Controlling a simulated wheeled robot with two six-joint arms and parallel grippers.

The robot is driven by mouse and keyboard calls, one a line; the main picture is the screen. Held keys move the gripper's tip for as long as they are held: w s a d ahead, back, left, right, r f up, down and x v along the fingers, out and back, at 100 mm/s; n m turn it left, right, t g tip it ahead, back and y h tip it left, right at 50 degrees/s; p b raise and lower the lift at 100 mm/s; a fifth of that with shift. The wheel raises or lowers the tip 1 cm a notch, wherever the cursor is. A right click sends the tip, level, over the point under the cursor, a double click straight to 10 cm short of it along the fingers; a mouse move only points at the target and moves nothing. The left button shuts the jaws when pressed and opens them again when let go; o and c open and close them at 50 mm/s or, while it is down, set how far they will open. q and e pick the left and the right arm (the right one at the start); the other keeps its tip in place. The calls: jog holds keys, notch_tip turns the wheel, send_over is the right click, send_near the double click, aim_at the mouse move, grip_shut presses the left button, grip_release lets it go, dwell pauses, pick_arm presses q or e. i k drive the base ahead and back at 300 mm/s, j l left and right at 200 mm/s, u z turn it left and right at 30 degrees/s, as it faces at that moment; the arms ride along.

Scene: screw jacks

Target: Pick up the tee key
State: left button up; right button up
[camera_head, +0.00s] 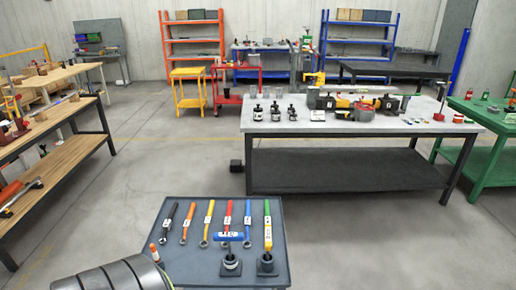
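The tee key (230,237) has a blue crossbar handle with a pale label. It stands upright in a dark holder (231,268) near the front of the small grey-blue table (193,265). Its lower shaft is hidden in or behind the holder. Neither of my grippers shows in the head view, and nothing is seen touching the tee key.
Several wrenches with coloured handles, including a red one (228,213), lie in a row behind the tee key. A second dark holder (267,266) stands to its right. A large workbench (345,127) with jacks stands behind. Open floor (390,240) lies to the right.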

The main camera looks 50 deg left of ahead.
aim_at(269, 235)
jog(key=u, duration=1.45)
jog(key=i+j, duration=0.1)
jog(key=j, duration=0.2)
